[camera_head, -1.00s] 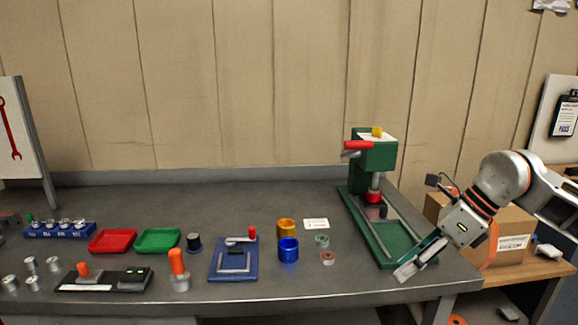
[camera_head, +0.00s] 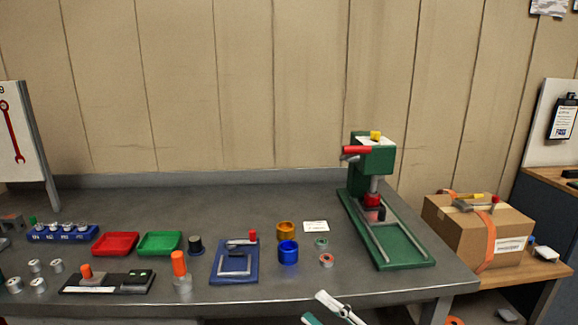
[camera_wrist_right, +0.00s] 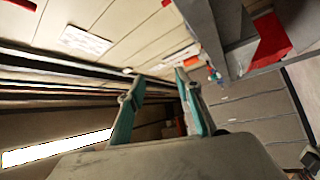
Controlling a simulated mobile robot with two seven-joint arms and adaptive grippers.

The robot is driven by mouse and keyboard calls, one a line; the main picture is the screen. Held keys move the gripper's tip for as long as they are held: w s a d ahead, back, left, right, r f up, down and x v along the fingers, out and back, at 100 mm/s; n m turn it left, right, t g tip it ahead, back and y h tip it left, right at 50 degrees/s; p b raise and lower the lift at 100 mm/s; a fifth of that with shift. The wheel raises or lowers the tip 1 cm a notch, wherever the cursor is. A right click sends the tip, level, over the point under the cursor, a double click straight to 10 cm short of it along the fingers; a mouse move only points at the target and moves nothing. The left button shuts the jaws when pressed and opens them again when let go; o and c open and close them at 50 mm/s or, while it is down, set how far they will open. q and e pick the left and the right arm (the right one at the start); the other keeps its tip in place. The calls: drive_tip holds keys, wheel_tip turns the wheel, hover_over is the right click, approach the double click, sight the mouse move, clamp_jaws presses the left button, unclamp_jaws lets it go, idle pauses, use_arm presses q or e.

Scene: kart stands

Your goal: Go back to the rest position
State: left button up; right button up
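My right gripper (camera_head: 324,309) shows at the bottom edge of the head view, in front of the workbench (camera_head: 130,208), with only its finger ends in the picture. In the right wrist view its two teal fingers (camera_wrist_right: 158,82) stand apart with nothing held between them. The gripper is open and empty. The rest of the right arm is out of the head view. My left gripper is in neither view.
A green press (camera_head: 375,160) stands at the bench's right end, with a cardboard box (camera_head: 480,235) beyond it. A blue fixture (camera_head: 235,272), blue cup (camera_head: 288,252), red tray (camera_head: 115,243) and green tray (camera_head: 160,243) stand on the bench. Its front right top is clear.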

drive_tip(key=s+d+f+m+h, duration=0.2)
drive_tip(key=d+f+m+h, duration=0.15)
drive_tip(key=f+m, duration=0.2)
drive_tip(key=s+d+f+m+t+h, duration=0.1)
drive_tip(key=s+d+f+m+h, duration=0.2)
drive_tip(key=f, duration=0.4)
drive_tip(key=s+d+f+m+h, duration=0.1)
drive_tip(key=d+f+m+h, duration=0.25)
drive_tip(key=f+m, duration=0.25)
drive_tip(key=s+d+f+m+g+h, duration=0.1)
drive_tip(key=s+f+m+g+h, duration=0.1)
drive_tip(key=s+f, duration=0.4)
drive_tip(key=s+d+f+m+g+h, duration=0.1)
drive_tip(key=s+d+f+m+g, duration=0.1)
drive_tip(key=s+f, duration=0.4)
drive_tip(key=shift+s+d+f+m+h, duration=0.25)
drive_tip(key=shift+s+f+m+h, duration=0.15)
drive_tip(key=shift+m, duration=0.25)
drive_tip(key=shift+w, duration=0.15)
